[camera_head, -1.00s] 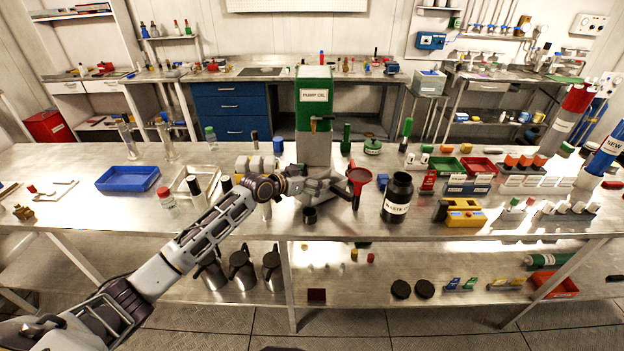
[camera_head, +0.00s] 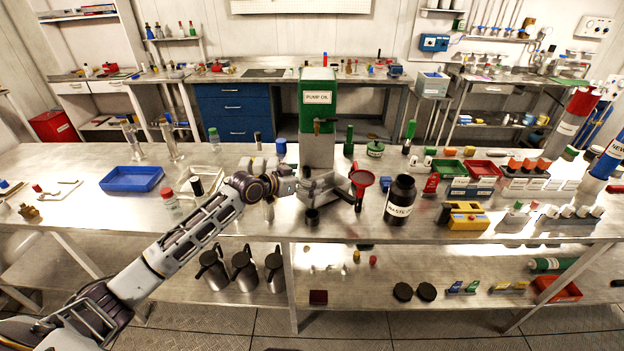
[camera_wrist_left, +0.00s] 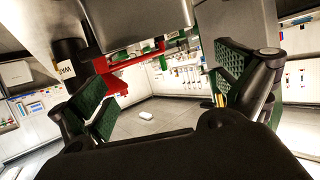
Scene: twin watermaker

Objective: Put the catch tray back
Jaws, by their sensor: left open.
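The green pump oil container (camera_head: 318,112) stands on a grey stand at the middle of the bench, with a tap on its front. My left gripper (camera_head: 338,190) is low in front of the stand, under the tap. In the left wrist view my left gripper (camera_wrist_left: 165,88) is open, its green pads apart. A pale grey slab-like body (camera_wrist_left: 135,22) shows beyond and above the fingers; I cannot tell whether it is the catch tray or part of the stand. The catch tray is not clearly seen in the head view. My right gripper is out of view.
A blue tray (camera_head: 131,179) lies at left. Clear bench lies between the blue tray and the front edge.

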